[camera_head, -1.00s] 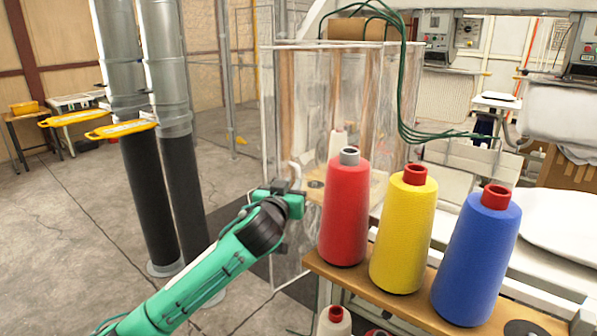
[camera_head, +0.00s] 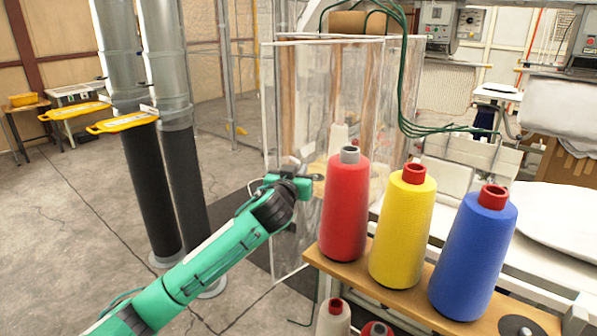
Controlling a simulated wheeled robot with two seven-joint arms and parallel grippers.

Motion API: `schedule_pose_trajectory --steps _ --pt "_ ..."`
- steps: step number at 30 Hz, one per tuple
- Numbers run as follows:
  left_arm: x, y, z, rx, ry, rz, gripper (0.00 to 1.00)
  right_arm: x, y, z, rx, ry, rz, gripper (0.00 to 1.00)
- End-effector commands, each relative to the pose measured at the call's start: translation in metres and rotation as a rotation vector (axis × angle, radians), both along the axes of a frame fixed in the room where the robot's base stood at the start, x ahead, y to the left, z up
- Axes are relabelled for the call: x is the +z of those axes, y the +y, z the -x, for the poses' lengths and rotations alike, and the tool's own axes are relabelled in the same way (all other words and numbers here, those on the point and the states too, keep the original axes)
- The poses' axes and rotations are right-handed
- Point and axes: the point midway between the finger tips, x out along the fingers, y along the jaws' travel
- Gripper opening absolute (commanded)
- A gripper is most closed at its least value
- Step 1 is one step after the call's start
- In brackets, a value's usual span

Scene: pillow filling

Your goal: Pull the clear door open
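The clear door (camera_head: 297,95) is the see-through front panel of a tall clear cabinet in the middle of the head view. Its pale handle (camera_head: 292,162) is partly hidden by my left gripper. My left gripper (camera_head: 300,177) is up against the door at handle height, its green arm reaching in from the lower left. Its fingers are too small and covered to show whether they are shut on the handle. I cannot tell clearly whether the door is ajar. My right gripper is out of view.
Red (camera_head: 345,210), yellow (camera_head: 402,230) and blue (camera_head: 474,255) thread cones stand on a wooden shelf (camera_head: 400,300) close right of the gripper. Two large pipes (camera_head: 180,150) with yellow handles stand left. Green hoses (camera_head: 402,90) hang at the cabinet's right. Floor left of the door is clear.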

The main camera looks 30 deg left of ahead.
Motion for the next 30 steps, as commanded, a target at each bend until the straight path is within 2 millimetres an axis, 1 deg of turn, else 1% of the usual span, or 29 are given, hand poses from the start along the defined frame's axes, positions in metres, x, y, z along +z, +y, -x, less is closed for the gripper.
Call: schedule_pose_trajectory --steps 2,5,12,15,18,26,27,30 --pt "0.0 0.0 0.0 0.0 0.0 0.0 0.0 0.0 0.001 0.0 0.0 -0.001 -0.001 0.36" --pt "-0.001 -0.007 0.0 -0.002 -0.001 0.002 0.0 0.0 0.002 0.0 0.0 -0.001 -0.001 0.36" --pt "-0.002 -0.038 0.004 -0.003 0.001 0.003 0.0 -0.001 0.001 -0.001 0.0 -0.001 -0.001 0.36" --pt "-0.001 -0.046 0.005 -0.002 0.0 0.003 0.0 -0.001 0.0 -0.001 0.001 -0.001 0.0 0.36" --pt "0.0 -0.049 0.006 -0.001 0.001 0.001 0.0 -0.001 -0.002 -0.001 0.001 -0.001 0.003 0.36" --pt "-0.001 -0.049 0.006 0.0 0.001 0.0 0.0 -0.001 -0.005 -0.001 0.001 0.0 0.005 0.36" --pt "-0.001 -0.049 0.006 0.0 0.001 0.0 0.16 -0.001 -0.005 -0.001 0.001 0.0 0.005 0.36" --pt "0.0 -0.048 0.006 0.001 0.001 0.0 0.16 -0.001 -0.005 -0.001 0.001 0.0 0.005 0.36"
